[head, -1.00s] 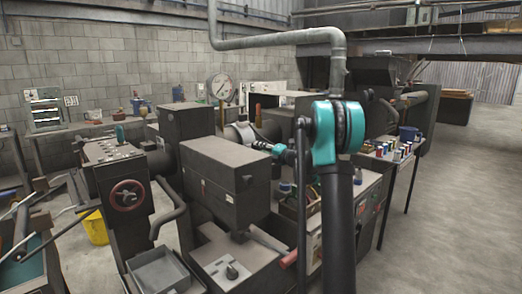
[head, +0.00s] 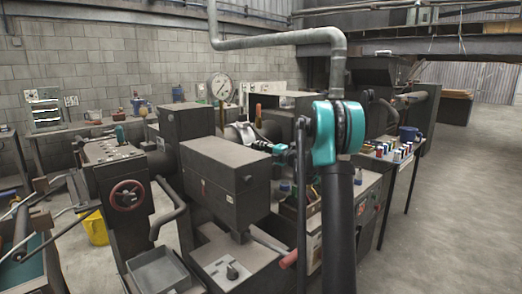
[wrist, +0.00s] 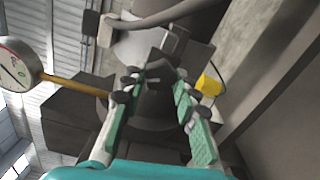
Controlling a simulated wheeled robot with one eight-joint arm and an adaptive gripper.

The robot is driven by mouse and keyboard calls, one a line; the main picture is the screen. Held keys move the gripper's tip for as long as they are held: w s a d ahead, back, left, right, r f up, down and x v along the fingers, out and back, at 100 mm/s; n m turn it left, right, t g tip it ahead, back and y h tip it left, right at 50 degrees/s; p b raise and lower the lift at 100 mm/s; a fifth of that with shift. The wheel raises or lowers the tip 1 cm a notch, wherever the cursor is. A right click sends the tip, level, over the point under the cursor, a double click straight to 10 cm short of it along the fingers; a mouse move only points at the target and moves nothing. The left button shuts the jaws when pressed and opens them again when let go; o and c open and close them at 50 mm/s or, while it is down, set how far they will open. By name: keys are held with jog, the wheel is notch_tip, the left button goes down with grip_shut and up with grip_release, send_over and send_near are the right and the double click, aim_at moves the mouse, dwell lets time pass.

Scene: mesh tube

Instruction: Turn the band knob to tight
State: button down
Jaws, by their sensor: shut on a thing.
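My gripper (wrist: 160,81) reaches forward in the wrist view, its two green-padded fingers close around a small dark knob (wrist: 154,82). The knob sits in front of a dark round machine body, and its pointer or marking cannot be read. In the head view my gripper (head: 250,143) is at a silvery fitting behind the large dark box, beside the gauge post. The knob is hidden there by the box and the gripper.
A pressure gauge (head: 221,87) stands just left of the gripper on a post. The large dark box (head: 222,178) lies in front. A handwheel (head: 127,195) is at the left, and a table with coloured spools (head: 385,152) at the right. Open floor lies beyond.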

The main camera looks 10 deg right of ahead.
jog(key=c, duration=1.1)
grip_release()
jog(key=shift+c, duration=0.2)
jog(key=v, duration=1.2)
